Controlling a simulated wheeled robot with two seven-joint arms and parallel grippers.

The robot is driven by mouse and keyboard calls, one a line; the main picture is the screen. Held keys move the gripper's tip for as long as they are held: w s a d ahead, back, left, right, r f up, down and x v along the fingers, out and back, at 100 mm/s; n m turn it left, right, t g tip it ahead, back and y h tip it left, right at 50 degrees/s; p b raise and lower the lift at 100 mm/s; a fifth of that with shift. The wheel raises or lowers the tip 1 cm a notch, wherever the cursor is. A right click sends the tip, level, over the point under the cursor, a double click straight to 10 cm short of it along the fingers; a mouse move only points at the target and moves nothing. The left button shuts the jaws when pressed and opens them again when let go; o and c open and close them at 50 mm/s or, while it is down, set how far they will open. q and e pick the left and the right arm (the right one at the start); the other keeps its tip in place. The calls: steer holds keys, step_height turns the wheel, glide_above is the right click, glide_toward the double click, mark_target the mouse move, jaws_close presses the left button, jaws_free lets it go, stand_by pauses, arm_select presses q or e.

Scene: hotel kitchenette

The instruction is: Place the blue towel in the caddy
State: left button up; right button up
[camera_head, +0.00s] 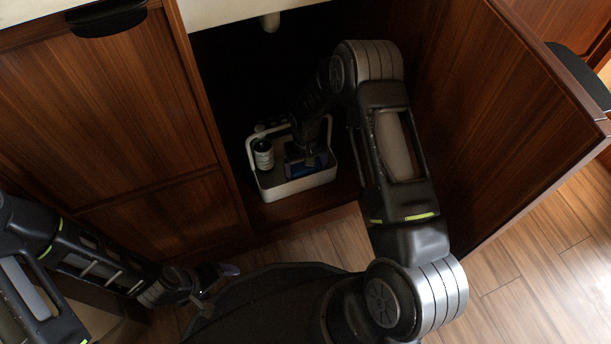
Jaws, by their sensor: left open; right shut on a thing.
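The white caddy (297,188) stands on the floor of the open cabinet, with its handle arching over it. My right arm reaches into the cabinet from the right, and my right gripper (304,158) points down inside the caddy. The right gripper is shut on the blue towel (308,168), which shows as a dark blue patch low in the caddy. Whether the towel rests on the caddy's bottom is hidden by the gripper and the front wall. My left gripper (217,272) is open and empty, low on the left, outside the cabinet.
A white and dark bottle (263,154) stands in the caddy's left part. The open cabinet door (510,120) stands to the right of my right arm. A closed wooden front (110,120) lies on the left. Wooden floor (530,250) is clear at the lower right.

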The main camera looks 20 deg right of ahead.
mark_target(306, 167)
steer(key=shift+f+b, duration=0.85)
steer(key=shift+f, duration=1.4)
steer(key=shift+f, duration=0.15)
steer(key=o, duration=1)
steer(key=shift+o, duration=0.2)
step_height(306, 167, up, 12)
steer(key=p, duration=0.4)
